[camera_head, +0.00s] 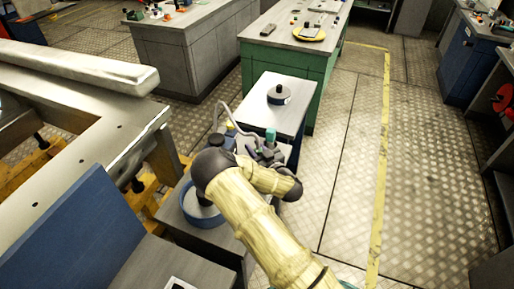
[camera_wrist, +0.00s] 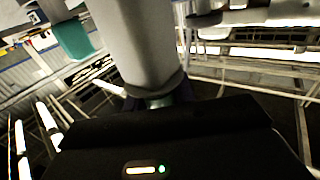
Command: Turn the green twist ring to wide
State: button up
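In the wrist view a grey cylinder (camera_wrist: 150,45) comes down toward the dark body of my gripper (camera_wrist: 158,104). A narrow green band, which looks like the twist ring (camera_wrist: 158,101), shows at its lower end, right at the gripper's edge. The fingers are mostly hidden, and I cannot tell whether they touch the ring. A teal block-shaped part (camera_wrist: 75,40) hangs at the upper left. In the head view a small teal-topped fitting (camera_head: 270,136) stands just beyond my arm's end, and my gripper is too dark and small there to read.
A small cabinet (camera_head: 262,112) with a round dark-topped item (camera_head: 278,94) stands behind the fitting. A blue round container (camera_head: 203,214) is partly under my arm. A grey hose (camera_head: 226,112) curves beside the fitting. Open floor (camera_head: 425,170) lies to the right.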

jog(key=shift+d, duration=0.2)
jog(key=shift+c, duration=0.3)
jog(key=shift+a, duration=0.15)
